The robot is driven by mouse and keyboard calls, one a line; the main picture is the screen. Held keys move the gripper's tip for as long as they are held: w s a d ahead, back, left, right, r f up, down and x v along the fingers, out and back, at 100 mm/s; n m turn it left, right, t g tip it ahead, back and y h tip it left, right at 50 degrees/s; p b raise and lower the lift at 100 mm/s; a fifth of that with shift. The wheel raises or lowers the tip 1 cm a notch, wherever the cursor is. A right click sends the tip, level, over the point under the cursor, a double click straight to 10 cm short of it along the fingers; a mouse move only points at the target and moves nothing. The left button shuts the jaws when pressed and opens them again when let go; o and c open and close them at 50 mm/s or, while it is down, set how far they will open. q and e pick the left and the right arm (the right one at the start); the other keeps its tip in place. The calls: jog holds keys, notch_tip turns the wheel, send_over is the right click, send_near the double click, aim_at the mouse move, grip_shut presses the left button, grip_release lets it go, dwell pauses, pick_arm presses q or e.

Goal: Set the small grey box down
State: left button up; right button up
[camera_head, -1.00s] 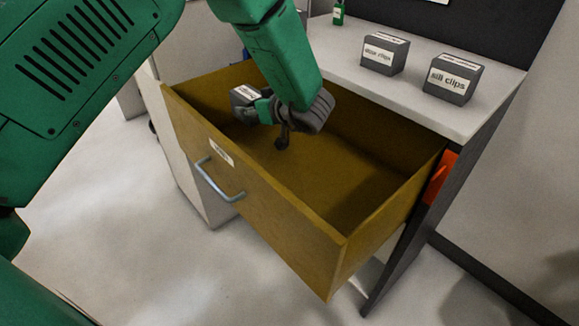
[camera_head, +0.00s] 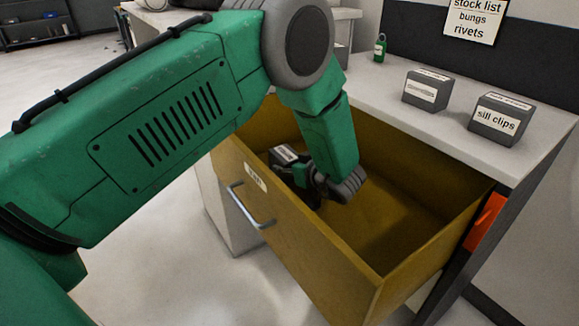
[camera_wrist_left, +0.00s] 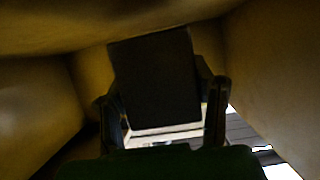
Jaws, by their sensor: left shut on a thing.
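My left gripper (camera_head: 300,178) is inside the open yellow-brown drawer (camera_head: 322,245), near its left end. It is shut on a small grey box (camera_head: 284,154), which has a white label. In the left wrist view the box (camera_wrist_left: 155,80) is a dark block between the two fingers (camera_wrist_left: 162,112), with a pale strip along its lower edge. The drawer walls surround it there. I cannot tell whether the box touches the drawer floor. My right gripper is not in view.
Two labelled grey boxes stand on the white worktop: one (camera_head: 426,91) and the sill clips box (camera_head: 500,121). A stock list sign (camera_head: 473,18) hangs behind. The drawer floor to the right of my gripper is clear.

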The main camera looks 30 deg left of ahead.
pick_arm(q)
jog(key=shift+f, duration=0.6)
jog(key=o, duration=1.4)
jog(key=shift+r, duration=0.35)
jog(key=p+v, duration=0.1)
jog(key=v, duration=0.5)
jog(key=p+v, duration=0.2)
jog(key=v, duration=0.4)
jog(key=shift+r, duration=0.3)
